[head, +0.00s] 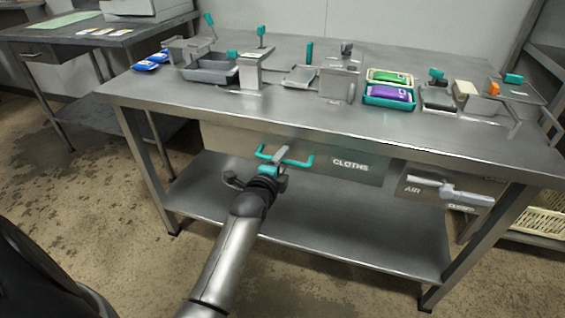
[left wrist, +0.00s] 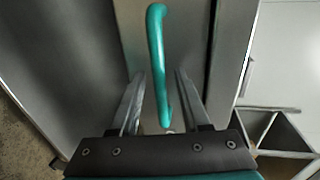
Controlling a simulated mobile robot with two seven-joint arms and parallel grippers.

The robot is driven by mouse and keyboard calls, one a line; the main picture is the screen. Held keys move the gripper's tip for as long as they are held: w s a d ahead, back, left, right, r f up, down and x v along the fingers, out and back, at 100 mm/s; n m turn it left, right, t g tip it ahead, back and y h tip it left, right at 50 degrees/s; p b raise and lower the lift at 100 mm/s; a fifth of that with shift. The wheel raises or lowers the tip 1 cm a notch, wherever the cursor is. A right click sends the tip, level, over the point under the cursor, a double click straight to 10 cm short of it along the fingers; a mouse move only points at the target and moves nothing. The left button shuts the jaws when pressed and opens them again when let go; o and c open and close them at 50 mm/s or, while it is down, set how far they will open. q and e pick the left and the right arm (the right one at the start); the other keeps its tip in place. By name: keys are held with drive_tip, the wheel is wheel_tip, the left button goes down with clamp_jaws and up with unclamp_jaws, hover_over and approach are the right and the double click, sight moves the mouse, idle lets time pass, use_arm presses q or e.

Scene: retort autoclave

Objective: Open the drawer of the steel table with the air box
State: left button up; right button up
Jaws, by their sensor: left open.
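The steel table (head: 300,118) stands across the middle of the head view. Under its top is a shut drawer (head: 225,137) with a teal bar handle (head: 304,162) and a label reading CLOTHS. The grey air box (head: 415,178) hangs under the top further right, with a pale lever and a CLOSED tag. My left gripper (head: 266,168) is at the drawer handle and hides part of it. In the left wrist view the handle (left wrist: 157,50) runs between the fingers of my open left gripper (left wrist: 160,82), with gaps visible beside it. My right gripper is not in view.
A lower shelf (head: 330,225) spans the legs. Another table (head: 65,40) stands back left.

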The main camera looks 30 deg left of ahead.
use_arm(q)
clamp_jaws()
idle(0.4)
idle(1.1)
